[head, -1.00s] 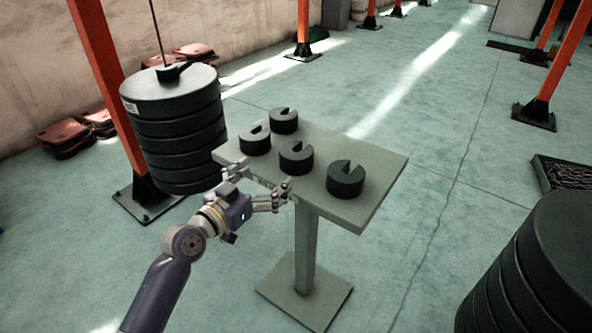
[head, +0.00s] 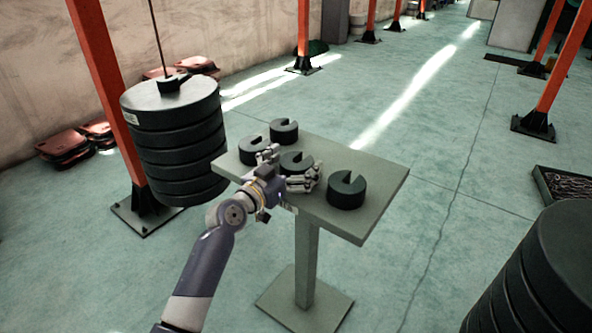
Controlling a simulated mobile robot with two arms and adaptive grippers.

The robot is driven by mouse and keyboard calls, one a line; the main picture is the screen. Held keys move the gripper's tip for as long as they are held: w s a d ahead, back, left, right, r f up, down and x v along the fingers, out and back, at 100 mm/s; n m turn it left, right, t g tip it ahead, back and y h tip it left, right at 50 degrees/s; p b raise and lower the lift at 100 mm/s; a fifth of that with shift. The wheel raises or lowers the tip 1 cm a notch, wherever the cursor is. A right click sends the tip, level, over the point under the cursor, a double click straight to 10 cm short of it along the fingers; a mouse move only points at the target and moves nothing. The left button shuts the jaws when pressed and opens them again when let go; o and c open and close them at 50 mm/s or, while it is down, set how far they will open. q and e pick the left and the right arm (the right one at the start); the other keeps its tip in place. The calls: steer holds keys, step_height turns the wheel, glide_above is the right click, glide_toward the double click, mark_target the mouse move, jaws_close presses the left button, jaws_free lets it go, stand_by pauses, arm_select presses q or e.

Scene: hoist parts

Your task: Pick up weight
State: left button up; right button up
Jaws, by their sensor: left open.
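Several dark slotted weights stand on the small grey table. One weight (head: 296,160) sits in the middle near my left gripper. Others are the right weight (head: 347,190), the back weight (head: 284,131) and the left weight (head: 253,150). My left gripper (head: 293,168) is open over the table's near edge. Its fingers reach to either side of the middle weight, whose near side is partly hidden by them. I cannot tell whether the fingers touch it. My right gripper is not in view.
The table (head: 376,215) stands on one post with a square foot. A hanging stack of large dark discs (head: 175,140) is close at its left, by an orange post (head: 105,90). Another disc stack (head: 540,270) is at the lower right. Floor between is clear.

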arm_select(q)
steer(key=c, duration=2)
steer(key=shift+w+r, duration=0.1)
steer(key=shift+r, duration=0.45)
steer(key=shift+c, duration=0.9)
steer(key=shift+f, duration=0.15)
